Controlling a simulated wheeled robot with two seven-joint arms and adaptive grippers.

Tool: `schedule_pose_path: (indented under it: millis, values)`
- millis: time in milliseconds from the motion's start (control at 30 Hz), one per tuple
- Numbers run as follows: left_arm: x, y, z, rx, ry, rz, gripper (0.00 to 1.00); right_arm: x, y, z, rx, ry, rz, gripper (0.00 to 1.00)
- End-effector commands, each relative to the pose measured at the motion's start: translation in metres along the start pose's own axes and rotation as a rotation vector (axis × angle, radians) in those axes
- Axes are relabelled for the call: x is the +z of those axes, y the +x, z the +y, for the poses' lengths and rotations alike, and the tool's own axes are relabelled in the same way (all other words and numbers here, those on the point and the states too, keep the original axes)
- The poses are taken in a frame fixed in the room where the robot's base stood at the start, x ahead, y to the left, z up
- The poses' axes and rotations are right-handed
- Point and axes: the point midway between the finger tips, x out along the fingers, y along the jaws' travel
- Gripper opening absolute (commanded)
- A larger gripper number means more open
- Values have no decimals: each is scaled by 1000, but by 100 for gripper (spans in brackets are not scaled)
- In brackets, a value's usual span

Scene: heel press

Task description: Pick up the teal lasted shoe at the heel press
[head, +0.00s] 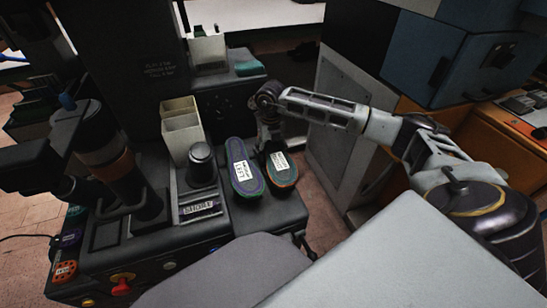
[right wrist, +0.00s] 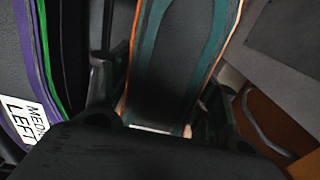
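The teal lasted shoe (head: 284,176) lies on the dark machine top in the head view, with teal and orange edges and a white label. Its teal and orange striped body (right wrist: 172,60) fills the middle of the right wrist view. My right gripper (head: 268,139) is at the shoe's far end. In the right wrist view its fingers (right wrist: 165,100) stand on either side of the shoe, close to its edges. They look open; any contact is hard to tell.
A purple and green edged shoe (head: 246,184) labelled LEFT lies close beside the teal one. A dark cup-shaped part (head: 202,165) and a cream bin (head: 182,130) stand to the left. A grey cabinet (head: 345,120) stands to the right.

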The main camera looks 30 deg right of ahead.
Motion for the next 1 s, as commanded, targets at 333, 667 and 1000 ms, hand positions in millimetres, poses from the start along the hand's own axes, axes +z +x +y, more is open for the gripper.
schedule_pose_path:
  millis: [333,667,1000]
  values:
    - [0,0,0,-1,-1,0,40,1,-1,0,1,0,-2,20]
    - [0,0,-1,-2,-1,-2,40,1,-7,0,2,0,-3,20]
    - [7,10,-3,-7,-3,-30,40,1,-44,0,2,0,-5,20]
